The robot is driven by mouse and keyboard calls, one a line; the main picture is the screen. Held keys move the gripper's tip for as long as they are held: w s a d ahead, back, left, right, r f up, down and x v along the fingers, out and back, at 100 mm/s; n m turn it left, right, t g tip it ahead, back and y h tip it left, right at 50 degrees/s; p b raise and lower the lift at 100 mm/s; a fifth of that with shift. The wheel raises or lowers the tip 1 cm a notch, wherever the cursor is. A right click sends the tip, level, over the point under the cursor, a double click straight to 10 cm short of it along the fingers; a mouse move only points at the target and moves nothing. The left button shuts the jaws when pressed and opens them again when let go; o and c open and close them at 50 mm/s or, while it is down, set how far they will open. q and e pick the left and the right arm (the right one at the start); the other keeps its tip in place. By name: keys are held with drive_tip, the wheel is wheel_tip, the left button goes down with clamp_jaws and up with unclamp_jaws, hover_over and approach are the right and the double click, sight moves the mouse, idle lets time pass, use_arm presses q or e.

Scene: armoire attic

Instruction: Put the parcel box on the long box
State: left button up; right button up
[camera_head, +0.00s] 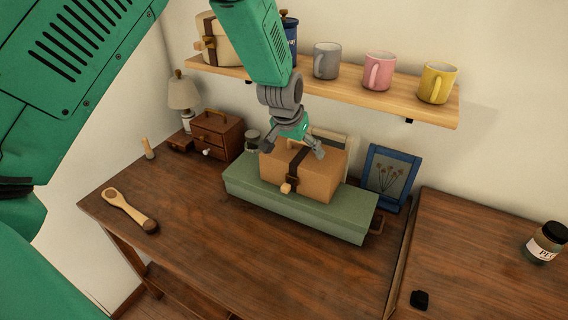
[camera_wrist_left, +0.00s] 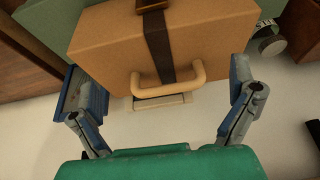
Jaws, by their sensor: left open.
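The parcel box (camera_head: 318,176) is a tan box with a dark strap and a light handle. It rests on top of the long box (camera_head: 335,213), a low green box lying on the wooden desk. My left gripper (camera_head: 293,150) is open above the parcel box's back part. In the left wrist view the parcel box (camera_wrist_left: 165,50) lies beyond the two spread fingers of my left gripper (camera_wrist_left: 165,110), its handle between them, with no finger visibly closed on it. A strip of the long box (camera_wrist_left: 40,25) shows behind it. My right gripper is not in view.
A shelf (camera_head: 330,87) with grey, pink and yellow mugs hangs above the desk, close to my left arm. A small drawer chest (camera_head: 217,135) and a blue picture frame (camera_head: 390,178) stand beside the boxes. A brush (camera_head: 130,210) lies at left; the desk's front is clear.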

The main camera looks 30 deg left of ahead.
use_arm(q)
drive_tip(key=s+f, duration=0.5)
drive_tip(key=s, duration=0.3)
drive_tip(key=s+f+g, duration=0.1)
drive_tip(key=s+f, duration=0.4)
drive_tip(key=s, duration=0.3)
drive_tip(key=s+d+f+g, duration=0.1)
drive_tip(key=s+f, duration=0.5)
drive_tip(key=s, duration=0.2)
drive_tip(key=shift+s+d+m+b, duration=0.1)
drive_tip(key=shift+s+m+b, duration=0.2)
drive_tip(key=shift+s+b, duration=0.1)
drive_tip(key=s+d+f+g, duration=0.1)
drive_tip(key=s+f, duration=0.3)
drive_tip(key=s, duration=1)
drive_tip(key=shift+s+d+f+m+g, duration=0.2)
drive_tip(key=shift+m+g, duration=0.1)
drive_tip(key=shift+g, duration=0.2)
drive_tip(key=shift+f, duration=0.1)
